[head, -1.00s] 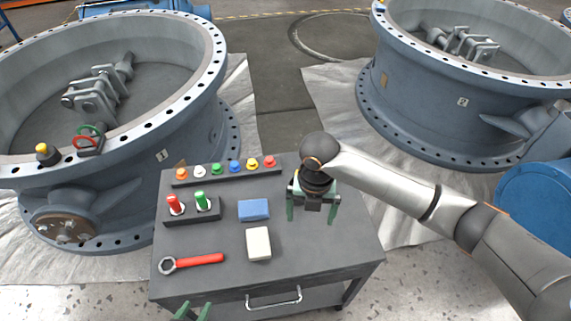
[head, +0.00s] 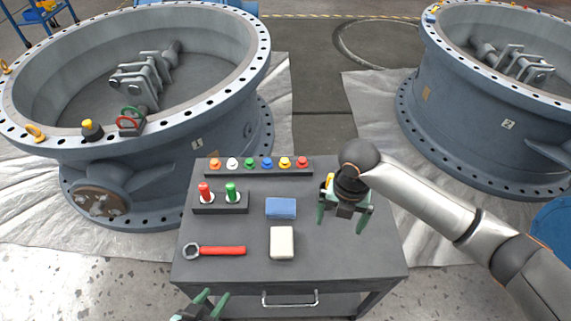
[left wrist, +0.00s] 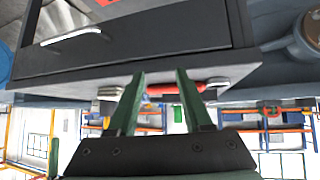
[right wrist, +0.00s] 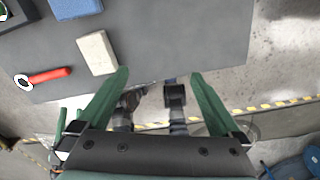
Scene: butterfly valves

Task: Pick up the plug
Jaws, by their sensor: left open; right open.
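Several small coloured plugs stand in a row in a dark rack (head: 257,173) at the back of the cart top; among them are an orange plug (head: 215,163), a green plug (head: 249,163) and a red plug (head: 302,162). I cannot tell which plug is meant. A smaller block (head: 220,209) holds a red peg (head: 204,191) and a green peg (head: 231,191). My right gripper (head: 342,222) is open and empty above the cart's right part, fingers down. My left gripper (head: 215,294) is open and empty at the cart's front edge, low in view.
A blue block (head: 281,208), a white block (head: 282,243) and a red-handled wrench (head: 220,250) lie on the dark cart top (head: 345,258). Large valve bodies stand behind left (head: 190,165) and right (head: 460,125). A small yellow thing (head: 330,180) shows beside my right wrist.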

